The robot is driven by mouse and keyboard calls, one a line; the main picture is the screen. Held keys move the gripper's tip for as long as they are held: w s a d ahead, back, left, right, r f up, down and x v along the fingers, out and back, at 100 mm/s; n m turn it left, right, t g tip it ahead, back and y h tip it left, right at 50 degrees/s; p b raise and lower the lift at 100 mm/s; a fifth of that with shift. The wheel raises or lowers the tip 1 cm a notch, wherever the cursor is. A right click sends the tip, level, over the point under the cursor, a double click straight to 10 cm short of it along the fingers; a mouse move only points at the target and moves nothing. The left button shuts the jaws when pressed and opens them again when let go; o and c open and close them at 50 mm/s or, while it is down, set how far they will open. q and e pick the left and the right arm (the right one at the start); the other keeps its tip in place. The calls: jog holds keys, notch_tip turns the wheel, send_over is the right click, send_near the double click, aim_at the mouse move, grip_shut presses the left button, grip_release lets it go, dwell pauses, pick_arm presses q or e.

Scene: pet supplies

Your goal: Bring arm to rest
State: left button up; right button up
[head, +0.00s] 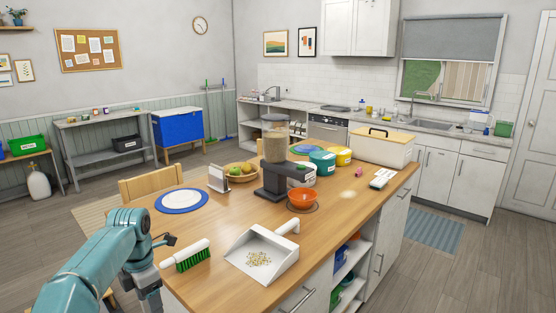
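My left arm (95,260) comes in from the lower left, bent at a teal joint beside the near left edge of the wooden island top (215,285). A small dark part, which may be my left gripper (166,240), sticks out beside that joint. I cannot make out whether its fingers are open or shut, and I see nothing held there. My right arm and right gripper are not in view.
A green-bristled brush (186,255) and a white dustpan (262,256) with pale pellets lie near the arm. Behind are a blue-rimmed plate (182,200), a dispenser (275,165), an orange bowl (303,198) and a fruit basket (241,171). A wooden chair (150,185) stands left.

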pick_arm(q)
jog(key=s+d+f+m+g+h, duration=0.1)
jog(key=s+d+f+m, duration=0.15)
jog(key=s+f, duration=0.4)
jog(key=s+d+f+m+g, duration=0.2)
jog(key=s+d+f, duration=0.1)
jog(key=f, duration=0.6)
jog(key=s+d+f+m+g+h, duration=0.1)
jog(key=s+d+f+m, duration=0.15)
jog(key=s+f, duration=0.4)
jog(key=s+d+f+m+t, duration=0.1)
jog(key=s+d+f+m, duration=0.2)
jog(key=s+m, duration=0.2)
jog(key=s+d+f+m+t+h, duration=0.1)
jog(key=s+d+f+m+t, duration=0.1)
jog(key=s+m, duration=0.3)
jog(key=s+d+f+m+t+h, duration=0.1)
jog(key=s+d+f+m, duration=0.2)
jog(key=m, duration=0.5)
jog(key=shift+s+d+f+m, duration=0.3)
jog(key=shift+s+d, duration=0.55)
jog(key=shift+s, duration=0.35)
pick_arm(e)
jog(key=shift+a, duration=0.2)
